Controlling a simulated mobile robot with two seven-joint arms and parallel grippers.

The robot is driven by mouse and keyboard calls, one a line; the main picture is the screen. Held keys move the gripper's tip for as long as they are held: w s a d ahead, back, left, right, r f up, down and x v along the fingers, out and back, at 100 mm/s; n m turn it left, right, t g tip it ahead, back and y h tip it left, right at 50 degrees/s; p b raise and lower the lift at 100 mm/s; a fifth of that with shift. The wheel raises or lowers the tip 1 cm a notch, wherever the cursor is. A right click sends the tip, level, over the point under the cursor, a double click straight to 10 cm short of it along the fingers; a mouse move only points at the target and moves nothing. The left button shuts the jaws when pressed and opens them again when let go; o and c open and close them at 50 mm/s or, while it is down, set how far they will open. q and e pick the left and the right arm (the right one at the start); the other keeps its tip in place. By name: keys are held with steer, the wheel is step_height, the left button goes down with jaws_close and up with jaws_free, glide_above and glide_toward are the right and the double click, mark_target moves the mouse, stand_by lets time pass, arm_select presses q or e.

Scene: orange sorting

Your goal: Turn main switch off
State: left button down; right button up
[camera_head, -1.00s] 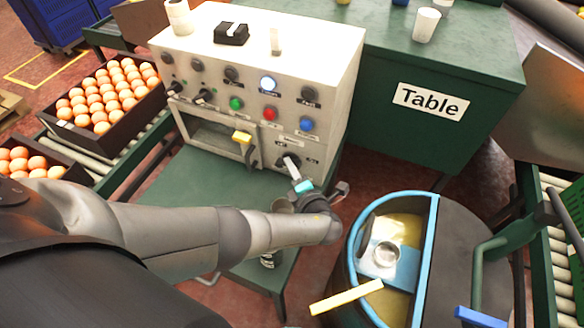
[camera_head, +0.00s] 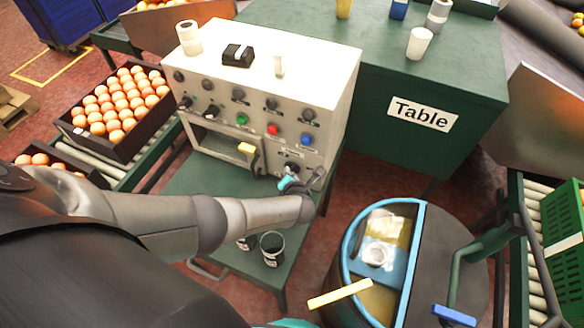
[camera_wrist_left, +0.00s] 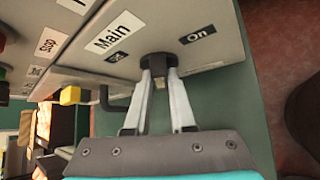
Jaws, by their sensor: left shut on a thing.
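The main switch is a black round knob (camera_wrist_left: 158,64) on the front of the cream control box (camera_head: 262,85). In the left wrist view it sits between the "Main" label (camera_wrist_left: 114,33), a small partly hidden label (camera_wrist_left: 116,57) on its left and the "On" label (camera_wrist_left: 198,34) on its right. My left gripper (camera_wrist_left: 160,78) is shut on the switch handle, its two fingers on either side of it. In the head view my left gripper (camera_head: 291,180) is at the lower right of the box front and partly hides the switch.
A yellow handle (camera_head: 247,148) sticks out left of the switch. Red (camera_head: 273,129), blue (camera_head: 306,139) and green (camera_head: 242,118) buttons are above. Dark cans (camera_head: 272,250) stand on the green surface below. A blue-rimmed round bin (camera_head: 346,238) is at the right.

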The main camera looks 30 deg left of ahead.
arm_select(q)
steer(key=shift+a+r+n+h+p, duration=0.1)
steer(key=shift+a+n+h+p, duration=0.15)
steer(key=shift+n+h+p, duration=0.75)
steer(key=shift+a+r+n+h+p, duration=0.15)
steer(key=shift+a+n+h, duration=0.2)
steer(key=shift+h, duration=1.35)
steer(key=shift+d+f, duration=0.1)
steer(key=c, duration=0.8)
jaws_free()
steer(key=shift+o, duration=0.2)
steer(key=shift+s, duration=0.1)
